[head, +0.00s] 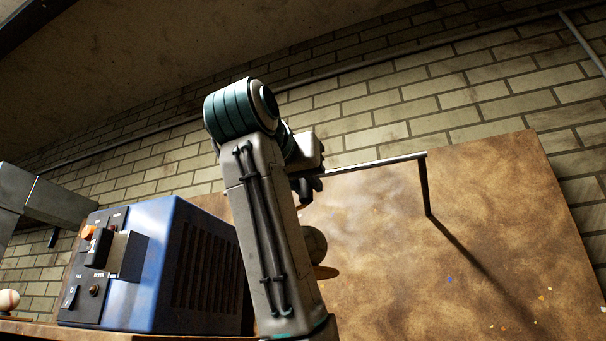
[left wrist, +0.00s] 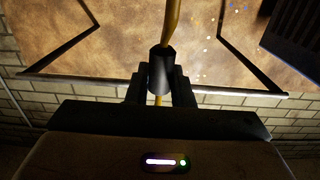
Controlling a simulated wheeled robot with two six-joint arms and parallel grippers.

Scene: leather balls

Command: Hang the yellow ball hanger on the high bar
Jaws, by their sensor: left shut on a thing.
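In the left wrist view, my left gripper (left wrist: 160,92) is shut on the dark sleeve (left wrist: 163,68) of the yellow hanger (left wrist: 172,22). The hanger's rod runs to the top edge, and its ends cannot be made out. The high bar (left wrist: 238,93) crosses behind the fingers; I cannot tell whether the hanger touches it. In the head view, my left gripper (head: 310,186) is beside the left visible part of the bar (head: 385,160), and my arm hides much of it. A dull round ball (head: 316,245) shows partly behind my arm. My right gripper is not in view.
A blue machine (head: 205,265) with a control panel stands left of my arm. A white ball with red stitching (head: 9,300) is at the far left. The bar's support (head: 425,188) meets a brown board (head: 500,235). A brick wall (head: 480,90) is behind.

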